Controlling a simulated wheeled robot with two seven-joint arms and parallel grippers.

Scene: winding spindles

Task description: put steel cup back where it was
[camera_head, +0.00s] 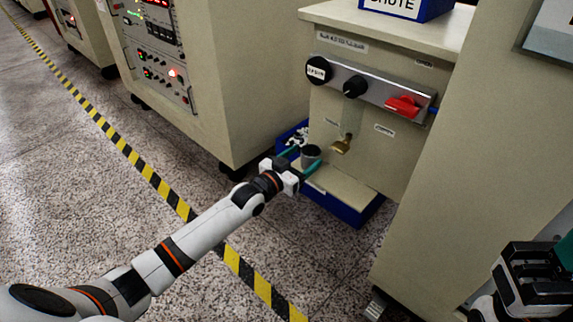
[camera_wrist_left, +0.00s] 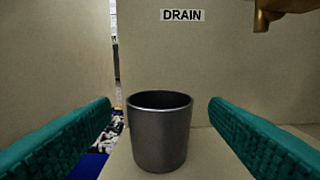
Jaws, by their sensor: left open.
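The steel cup (camera_head: 310,154) is a dark grey metal cup standing upright on a beige ledge (camera_head: 345,190) at the foot of the panelled cabinet. In the left wrist view the cup (camera_wrist_left: 159,130) stands between the two green fingers, with a gap on either side. My left gripper (camera_head: 301,158) is open around the cup and not touching it. A brass spout (camera_head: 342,145) sticks out of the cabinet to the right of the cup; its tip also shows at the top right of the left wrist view (camera_wrist_left: 262,18). My right gripper (camera_head: 540,272) is partly in view at the lower right.
A blue bin (camera_head: 352,215) edges the ledge, with small white and dark pieces (camera_head: 299,136) behind the cup. The cabinet above carries black knobs (camera_head: 355,87) and a red handle (camera_head: 403,106). Yellow-black tape (camera_head: 150,176) crosses the open speckled floor.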

